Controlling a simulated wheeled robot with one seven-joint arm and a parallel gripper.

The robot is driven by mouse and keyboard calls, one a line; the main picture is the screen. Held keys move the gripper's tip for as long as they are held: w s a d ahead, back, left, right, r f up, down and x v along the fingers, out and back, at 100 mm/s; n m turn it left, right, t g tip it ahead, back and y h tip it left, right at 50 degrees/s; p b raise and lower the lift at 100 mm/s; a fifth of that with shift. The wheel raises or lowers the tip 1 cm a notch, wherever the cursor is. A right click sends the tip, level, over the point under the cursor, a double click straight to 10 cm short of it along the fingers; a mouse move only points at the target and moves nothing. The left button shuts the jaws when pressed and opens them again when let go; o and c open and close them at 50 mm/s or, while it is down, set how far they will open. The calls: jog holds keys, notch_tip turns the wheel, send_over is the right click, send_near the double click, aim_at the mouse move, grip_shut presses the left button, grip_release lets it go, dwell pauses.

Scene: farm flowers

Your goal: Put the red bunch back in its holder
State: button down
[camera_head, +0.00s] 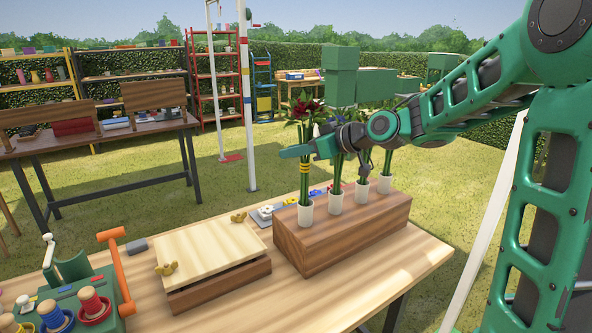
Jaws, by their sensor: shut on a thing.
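The red bunch (306,110) has dark red flower heads, green leaves and long green stems with yellow bands. It stands roughly upright over the leftmost white holder (306,217) on a long wooden block (345,238). The stem ends meet the holder's rim; how deep they sit inside is hidden. My gripper (297,152) reaches in from the right and is shut on the upper stems, just below the flowers. One finger covers part of them. More white holders stand in a row to the right, with green stems in them; my arm hides most of those tops.
A pale wooden board with brass wing nuts (210,251) lies left of the block. A green stand with coloured spools (90,305) and an orange handle (118,270) is at front left. Small tools (265,214) lie behind the block. The table front (330,300) is clear.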

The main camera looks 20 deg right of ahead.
jog(key=shift+f, duration=2.4)
jog(key=c, duration=1.6)
grip_release()
jog(key=shift+s, duration=0.1)
jog(key=v, duration=1.2)
jog(key=s+d+f+m+g+h, duration=0.55)
jog(key=s+d+f, duration=0.25)
jog(key=s+f, duration=0.5)
jog(key=s+d+m+g+h, duration=0.1)
jog(key=s+d+m, duration=0.1)
jog(key=s, duration=0.4)
jog(key=s+d+f+m+g+h, duration=0.1)
jog(key=s+d+m+g, duration=0.1)
jog(key=s+m, duration=0.2)
jog(key=s+d+f+m+g+h, duration=0.1)
jog(key=s+d+m+g, duration=0.1)
jog(key=s, duration=0.8)
jog(key=shift+s+d+f+m, duration=0.2)
jog(key=shift+d+m, duration=0.1)
jog(key=shift+m, duration=0.15)
